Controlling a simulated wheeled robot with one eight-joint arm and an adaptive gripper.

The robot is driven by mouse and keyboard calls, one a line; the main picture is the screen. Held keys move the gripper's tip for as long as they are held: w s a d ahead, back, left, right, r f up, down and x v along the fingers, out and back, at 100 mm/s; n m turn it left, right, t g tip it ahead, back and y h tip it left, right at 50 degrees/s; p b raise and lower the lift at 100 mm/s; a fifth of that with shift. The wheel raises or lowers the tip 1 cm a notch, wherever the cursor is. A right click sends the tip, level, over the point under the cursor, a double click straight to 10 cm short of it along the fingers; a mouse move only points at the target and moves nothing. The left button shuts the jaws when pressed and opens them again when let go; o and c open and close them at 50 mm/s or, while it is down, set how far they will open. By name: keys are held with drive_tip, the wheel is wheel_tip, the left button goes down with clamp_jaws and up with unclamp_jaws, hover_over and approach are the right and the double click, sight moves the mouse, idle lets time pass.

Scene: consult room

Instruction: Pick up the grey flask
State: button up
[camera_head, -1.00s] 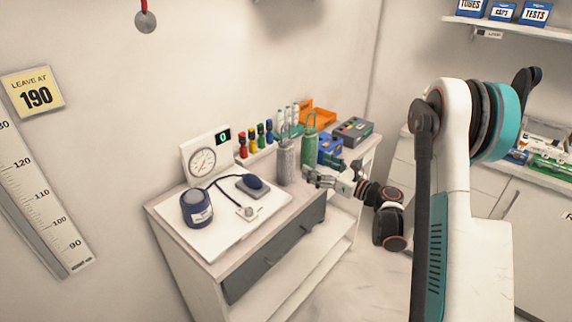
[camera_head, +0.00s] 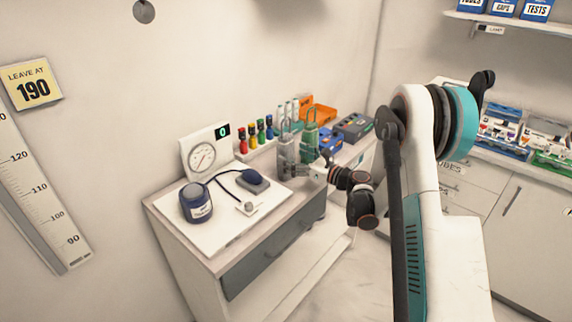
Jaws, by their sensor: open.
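The grey flask (camera_head: 285,146) stands upright on the dresser top, with a loop handle on its lid. A green flask (camera_head: 309,138) stands just behind it to the right. My gripper (camera_head: 290,168) is open at the grey flask's lower part, its fingers overlapping the flask in the picture. I cannot tell whether the fingers touch it or lie on both sides of it. Part of the flask's lower body is hidden by the gripper.
Coloured bottles (camera_head: 260,131) line the wall. A blue box (camera_head: 329,142) and a dark box (camera_head: 354,127) sit right.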

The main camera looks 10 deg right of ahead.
sight(291, 155)
drive_tip(key=b+x, duration=0.1)
drive_tip(key=x, duration=0.2)
drive_tip(key=shift+w+a+f, duration=0.1)
drive_tip(key=shift+w+a, duration=0.15)
drive_tip(key=shift+w, duration=0.05)
drive_tip(key=shift+c, duration=0.6)
drive_tip(key=c, duration=1.2)
